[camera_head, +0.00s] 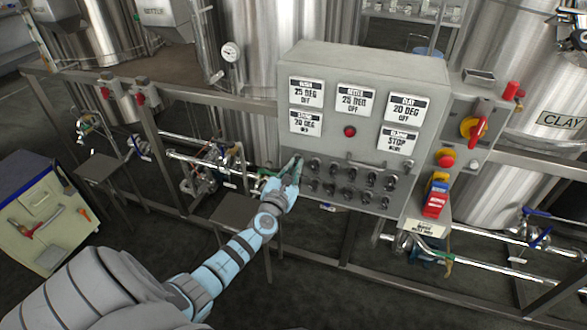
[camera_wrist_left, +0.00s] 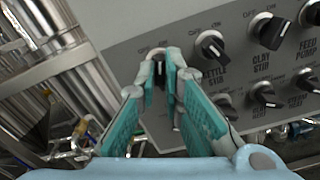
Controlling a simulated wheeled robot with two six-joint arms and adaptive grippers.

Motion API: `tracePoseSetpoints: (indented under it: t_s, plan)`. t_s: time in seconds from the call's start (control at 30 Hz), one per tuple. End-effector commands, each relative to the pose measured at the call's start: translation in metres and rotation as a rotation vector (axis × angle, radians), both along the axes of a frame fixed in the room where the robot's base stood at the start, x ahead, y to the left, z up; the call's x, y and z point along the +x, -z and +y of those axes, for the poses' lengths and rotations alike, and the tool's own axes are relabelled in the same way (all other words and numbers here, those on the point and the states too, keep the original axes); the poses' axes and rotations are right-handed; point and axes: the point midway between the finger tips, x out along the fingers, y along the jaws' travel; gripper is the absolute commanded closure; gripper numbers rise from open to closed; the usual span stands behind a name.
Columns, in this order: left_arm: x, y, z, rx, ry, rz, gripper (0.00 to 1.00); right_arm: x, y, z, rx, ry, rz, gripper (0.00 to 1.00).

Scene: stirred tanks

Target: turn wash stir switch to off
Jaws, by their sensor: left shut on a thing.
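The grey control panel (camera_head: 362,120) carries two rows of black switch knobs. In the left wrist view, the knob (camera_wrist_left: 160,68) at the left end of the upper row stands between the fingertips of my left gripper (camera_wrist_left: 161,75). The gripper is shut on this knob, and its label is mostly hidden by the fingers. The knob to its right, labelled kettle stir (camera_wrist_left: 212,46), is free. In the head view my left gripper (camera_head: 294,168) reaches the panel's lower left edge and covers the held knob. My right gripper is not in view.
More knobs, such as clay stir (camera_wrist_left: 269,32), sit close on the right, with a lower row beneath. A red and yellow rotary switch (camera_head: 473,128) is on the panel's right side. Pipes and a rail run below and beside the panel. A cabinet (camera_head: 45,225) stands at left.

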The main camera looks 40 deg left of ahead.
Motion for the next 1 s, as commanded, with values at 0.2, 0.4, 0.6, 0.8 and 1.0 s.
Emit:
tracePoseSetpoints:
  t_s: [0.2,0.4,0.6,0.8,1.0]
  plan:
    - [0.000,0.002,0.000,-0.165,0.001,-0.058,1.00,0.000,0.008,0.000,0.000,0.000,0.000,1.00]
    - [0.000,0.001,0.000,-0.343,0.001,-0.121,1.00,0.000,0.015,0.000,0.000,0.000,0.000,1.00]
    - [0.000,0.001,0.000,-0.518,0.001,-0.182,1.00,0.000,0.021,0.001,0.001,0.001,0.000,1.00]
    - [0.000,0.001,0.000,-0.665,0.001,-0.233,1.00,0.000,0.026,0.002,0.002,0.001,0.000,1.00]
    - [0.000,0.001,0.000,-0.768,0.000,-0.268,1.00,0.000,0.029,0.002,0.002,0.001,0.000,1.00]
